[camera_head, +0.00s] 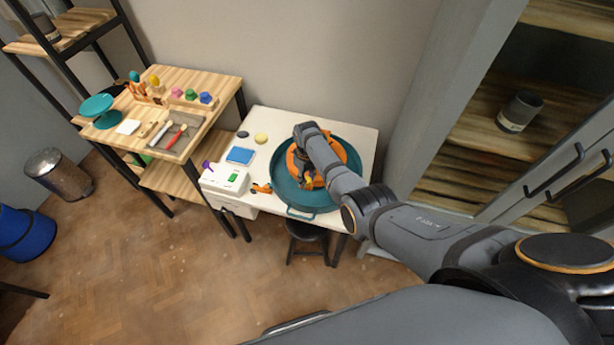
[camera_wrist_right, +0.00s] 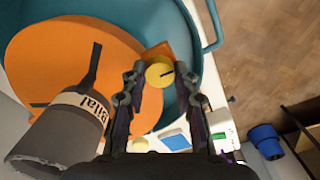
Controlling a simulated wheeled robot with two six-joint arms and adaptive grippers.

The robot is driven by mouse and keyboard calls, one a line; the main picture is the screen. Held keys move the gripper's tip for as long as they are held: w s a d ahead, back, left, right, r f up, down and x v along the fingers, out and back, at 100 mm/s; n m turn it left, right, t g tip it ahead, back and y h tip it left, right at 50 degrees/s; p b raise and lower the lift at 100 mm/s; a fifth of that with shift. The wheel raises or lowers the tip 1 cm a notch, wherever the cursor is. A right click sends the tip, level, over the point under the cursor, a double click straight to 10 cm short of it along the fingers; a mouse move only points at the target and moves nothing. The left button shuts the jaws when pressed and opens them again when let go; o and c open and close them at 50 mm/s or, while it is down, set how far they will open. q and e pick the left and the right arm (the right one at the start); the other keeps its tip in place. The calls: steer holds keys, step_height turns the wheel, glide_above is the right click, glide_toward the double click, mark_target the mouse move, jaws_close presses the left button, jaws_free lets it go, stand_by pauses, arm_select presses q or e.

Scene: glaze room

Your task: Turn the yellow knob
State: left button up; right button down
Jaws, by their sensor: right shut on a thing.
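The yellow knob (camera_wrist_right: 159,74) shows in the right wrist view as a round piece with a dark line on its face. It sits at the edge of the orange disc (camera_wrist_right: 60,45), inside the teal basin (camera_wrist_right: 192,20). My right gripper (camera_wrist_right: 162,75) is shut on the knob, with a finger on either side of it. In the head view, my right gripper (camera_head: 306,182) reaches down over the teal basin (camera_head: 283,190) on the white table (camera_head: 355,133), and my arm hides the knob. My left gripper is not in view.
A grey cylinder with a pale label (camera_wrist_right: 60,135) is close to my right gripper. A blue pad (camera_head: 240,155) and a white device with a green display (camera_head: 226,179) are left of the basin. A wooden shelf table (camera_head: 205,78) with tools stands further left; an open cabinet (camera_head: 470,150) stands right.

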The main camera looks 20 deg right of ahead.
mark_target(307, 180)
steer(key=m, duration=0.4)
steer(key=shift+p, duration=0.3)
steer(key=shift+m, duration=2.1)
steer(key=c, duration=1)
jaws_free()
steer(key=shift+r, duration=0.2)
step_height(307, 180, up, 12)
steer(key=shift+f, duration=0.2)
